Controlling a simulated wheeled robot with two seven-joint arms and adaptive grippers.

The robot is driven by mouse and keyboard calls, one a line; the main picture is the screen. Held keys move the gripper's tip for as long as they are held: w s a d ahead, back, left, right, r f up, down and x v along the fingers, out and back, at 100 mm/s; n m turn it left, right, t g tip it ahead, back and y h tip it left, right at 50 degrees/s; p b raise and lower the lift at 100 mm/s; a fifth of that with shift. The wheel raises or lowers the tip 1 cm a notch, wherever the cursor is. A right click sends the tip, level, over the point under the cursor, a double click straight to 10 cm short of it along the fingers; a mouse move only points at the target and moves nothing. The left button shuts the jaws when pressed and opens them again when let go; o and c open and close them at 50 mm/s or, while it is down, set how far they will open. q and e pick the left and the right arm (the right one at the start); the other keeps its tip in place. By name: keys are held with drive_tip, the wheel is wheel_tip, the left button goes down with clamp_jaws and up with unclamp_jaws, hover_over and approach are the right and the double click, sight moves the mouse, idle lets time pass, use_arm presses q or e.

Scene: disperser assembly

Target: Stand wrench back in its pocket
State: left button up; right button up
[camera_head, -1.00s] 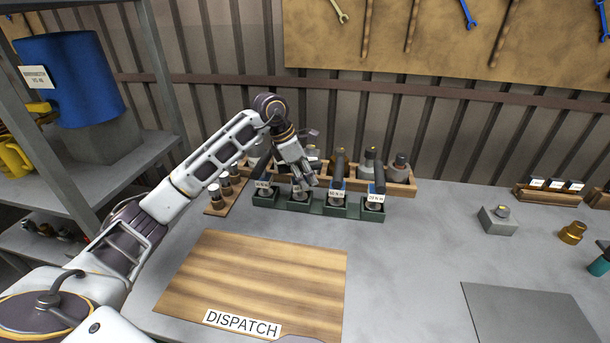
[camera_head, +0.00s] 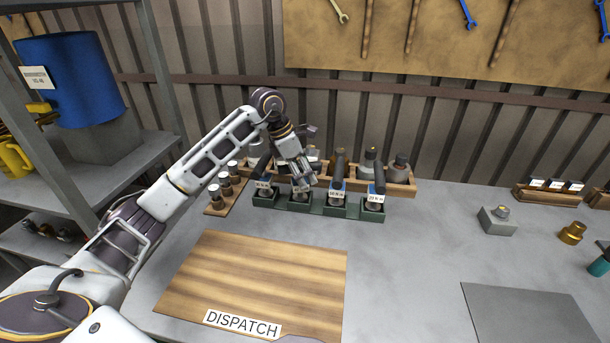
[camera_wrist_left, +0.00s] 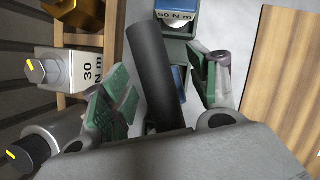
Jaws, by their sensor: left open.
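A torque wrench with a dark round handle (camera_wrist_left: 155,65) and a blue part beside it stands between the fingers of my left gripper (camera_wrist_left: 160,85) in the left wrist view. The fingers, with green pads, are apart on both sides of the handle. In the head view my left gripper (camera_head: 303,180) is low over the second pocket from the left of the green holder (camera_head: 318,211), and it largely hides that wrench. Other dark-handled wrenches (camera_head: 338,168) stand tilted in the neighbouring pockets. My right gripper is not in view.
A wooden rack (camera_head: 400,187) with several fittings stands close behind the holder. A small wooden stand (camera_head: 216,209) is to its left. The wooden DISPATCH board (camera_head: 255,280) lies bare in front. A grey mat (camera_head: 530,312) and a grey block (camera_head: 497,222) are at right.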

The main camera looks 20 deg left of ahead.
use_arm(q)
drive_tip(key=p+v, duration=0.1)
drive_tip(key=v, duration=0.9)
drive_tip(key=shift+r, duration=0.1)
drive_tip(key=shift+a+r, duration=0.1)
drive_tip(key=shift+r, duration=0.15)
drive_tip(key=shift+s, duration=0.1)
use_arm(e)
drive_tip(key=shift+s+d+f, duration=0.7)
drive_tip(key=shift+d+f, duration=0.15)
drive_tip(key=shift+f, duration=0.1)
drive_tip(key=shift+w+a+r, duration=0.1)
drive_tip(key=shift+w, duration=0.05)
